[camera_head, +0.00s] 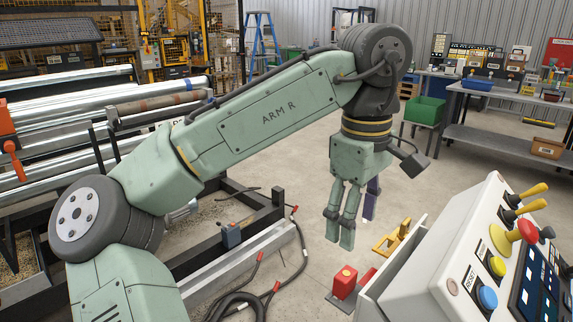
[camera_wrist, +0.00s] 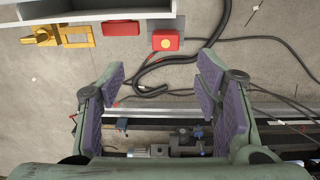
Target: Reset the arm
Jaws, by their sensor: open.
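My green arm, marked ARM R, reaches across the head view from the lower left to the upper right. My gripper (camera_head: 350,215) hangs from its end, pointing down over the concrete floor, left of the control console (camera_head: 440,245). In the wrist view my gripper (camera_wrist: 165,100) has its purple-lined fingers wide apart, with nothing between them. Below it in that view are a metal rail and black hoses (camera_wrist: 185,62), well away from the fingers.
The console carries a red button (camera_head: 527,230), a blue button (camera_head: 487,298) and yellow-handled levers. A red box (camera_head: 344,282) and a yellow latch (camera_head: 392,238) are beside it. Metal tubes (camera_head: 70,110) lie on a rack at left.

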